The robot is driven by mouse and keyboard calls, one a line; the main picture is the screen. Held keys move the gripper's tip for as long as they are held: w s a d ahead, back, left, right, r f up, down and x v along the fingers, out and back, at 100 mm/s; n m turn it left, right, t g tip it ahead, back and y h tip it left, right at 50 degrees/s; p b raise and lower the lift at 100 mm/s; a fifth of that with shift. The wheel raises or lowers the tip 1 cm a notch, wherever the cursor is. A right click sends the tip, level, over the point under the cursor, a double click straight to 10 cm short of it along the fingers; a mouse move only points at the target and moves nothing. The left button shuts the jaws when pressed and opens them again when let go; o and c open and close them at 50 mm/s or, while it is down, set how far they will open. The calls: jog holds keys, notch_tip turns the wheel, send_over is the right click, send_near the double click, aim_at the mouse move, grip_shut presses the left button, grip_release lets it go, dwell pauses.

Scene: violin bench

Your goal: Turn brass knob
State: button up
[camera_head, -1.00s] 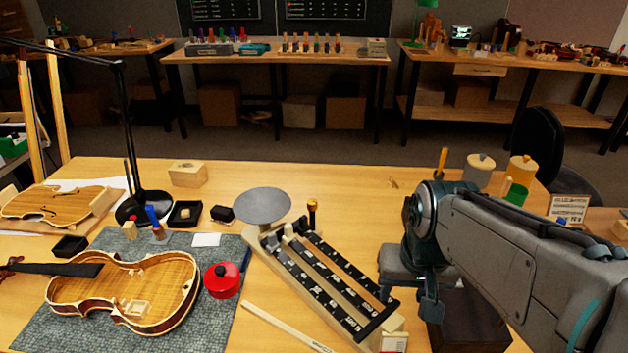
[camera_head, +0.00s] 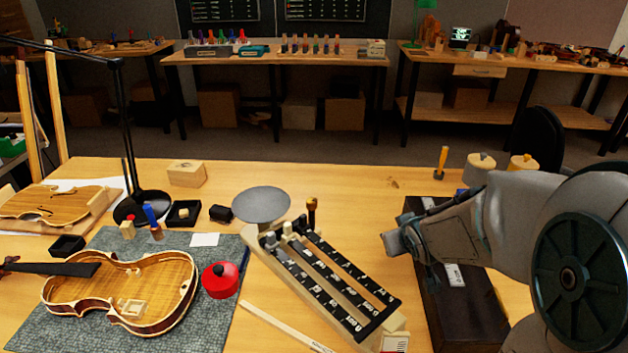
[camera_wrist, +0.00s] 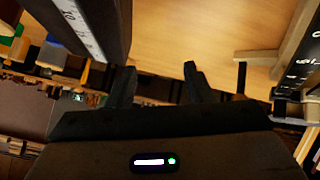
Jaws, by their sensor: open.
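A small brass-coloured knob (camera_head: 312,204) stands upright on a dark stem at the far end of a beam scale (camera_head: 375,328), in the middle of the bench. The scale has dark bars with white markings and a round grey pan (camera_head: 262,205) at its far left. My gripper (camera_head: 388,241) is to the right of the scale, apart from the knob, and points left. In the wrist view its two dark fingers (camera_wrist: 160,84) are apart with nothing between them. Part of the scale (camera_wrist: 290,95) shows at the right of that view; I cannot make out the knob there.
A long dark box (camera_head: 462,310) lies under my arm, right of the scale. A red round container (camera_head: 221,280) and an open violin body (camera_head: 125,292) lie to the left on a grey mat (camera_head: 215,327). A wooden-handled tool (camera_head: 442,160) stands behind the box.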

jog(key=w+a+f+n+t+y, duration=0.2)
jog(key=w+a+f+n+y, duration=0.1)
jog(key=w+a+y, duration=0.15)
jog(key=n+t+y+b, duration=0.2)
jog(key=y, duration=0.7)
send_near(316, 205)
jog(key=p+x, duration=0.1)
jog(key=x, duration=1)
jog(key=shift+w+a, duration=0.1)
jog(key=shift+a, duration=0.15)
jog(key=c, duration=1)
